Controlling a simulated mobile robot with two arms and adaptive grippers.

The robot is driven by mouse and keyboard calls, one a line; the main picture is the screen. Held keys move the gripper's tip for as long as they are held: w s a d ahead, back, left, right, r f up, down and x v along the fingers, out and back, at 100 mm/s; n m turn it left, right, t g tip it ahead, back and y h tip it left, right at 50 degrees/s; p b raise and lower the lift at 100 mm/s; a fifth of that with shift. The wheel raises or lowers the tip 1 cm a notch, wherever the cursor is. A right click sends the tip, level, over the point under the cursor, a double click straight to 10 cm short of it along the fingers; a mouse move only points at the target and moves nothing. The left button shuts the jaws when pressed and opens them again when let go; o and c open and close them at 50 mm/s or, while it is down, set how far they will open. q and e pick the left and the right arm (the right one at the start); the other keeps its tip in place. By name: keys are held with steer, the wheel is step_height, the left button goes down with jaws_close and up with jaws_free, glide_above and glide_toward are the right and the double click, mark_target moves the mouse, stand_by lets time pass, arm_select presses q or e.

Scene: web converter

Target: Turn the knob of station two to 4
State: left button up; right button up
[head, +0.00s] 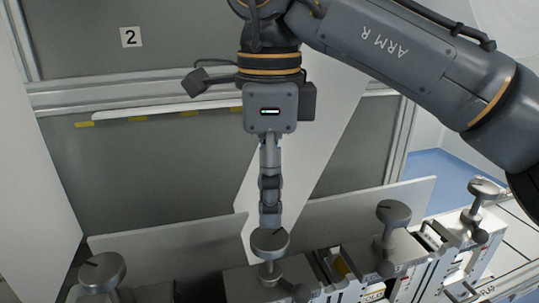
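A white sign with the number 2 (131,37) is on the grey back panel at the upper left. Several grey round knobs stand on posts along the units at the bottom. One knob (269,243) is at bottom centre, with a dark mark on its top. My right gripper (269,218) points down at this knob, its fingertips at the knob's far edge. The fingers are seen edge-on, so I cannot tell whether they are open, or touching the knob. The knob's scale numbers are not readable. My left gripper is not in view.
Other knobs stand at the lower left (102,271), right of centre (393,212) and far right (485,188). Upright light plates (370,211) stand behind the units. A white slanted panel (300,160) is behind my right gripper. Blue floor (440,170) shows at the right.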

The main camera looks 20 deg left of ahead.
step_height(320, 180, up, 5)
steer(key=shift+r, duration=0.1)
stand_by(0.6)
